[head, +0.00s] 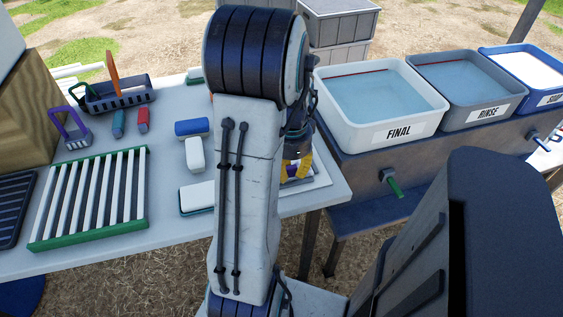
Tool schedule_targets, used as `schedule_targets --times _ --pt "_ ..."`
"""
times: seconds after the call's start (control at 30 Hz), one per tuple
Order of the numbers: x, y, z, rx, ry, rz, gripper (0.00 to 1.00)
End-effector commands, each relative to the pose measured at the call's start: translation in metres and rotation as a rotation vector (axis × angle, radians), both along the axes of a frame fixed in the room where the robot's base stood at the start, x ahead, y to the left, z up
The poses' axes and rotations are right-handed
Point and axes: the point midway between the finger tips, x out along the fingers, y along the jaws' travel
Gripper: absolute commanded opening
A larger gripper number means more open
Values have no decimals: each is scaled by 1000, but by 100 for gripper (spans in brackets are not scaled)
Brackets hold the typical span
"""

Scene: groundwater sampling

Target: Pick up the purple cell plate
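A small patch of purple (291,171) shows just right of my forearm, beside yellow parts and over a white board (318,181) at the table's right end. It may be the purple cell plate, but my arm hides most of it. A purple upright frame (66,127) stands at the table's left side. My gripper (298,164) seems to be at the yellow parts behind my forearm, close to the purple patch. Its fingers are too hidden and small to tell whether they are open or touching anything.
A green-ended white rack (92,197), a dark caddy (113,95), a blue brush (192,127) and white blocks lie on the grey table (165,235). Basins labelled FINAL (383,98) and RINSE (468,82) stand right.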

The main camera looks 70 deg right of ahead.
Motion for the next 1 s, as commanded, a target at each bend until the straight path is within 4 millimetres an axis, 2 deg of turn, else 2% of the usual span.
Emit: schedule_targets --times 0.03,0.23,0.67,0.87,1.0 --pt "0 0 0 0 0 0 17" --pt "0 0 0 0 0 0 0" --pt "0 0 2 0 0 0 0" --pt "0 -1 15 -3 -1 0 0" --pt "0 -1 34 -4 -1 0 0"
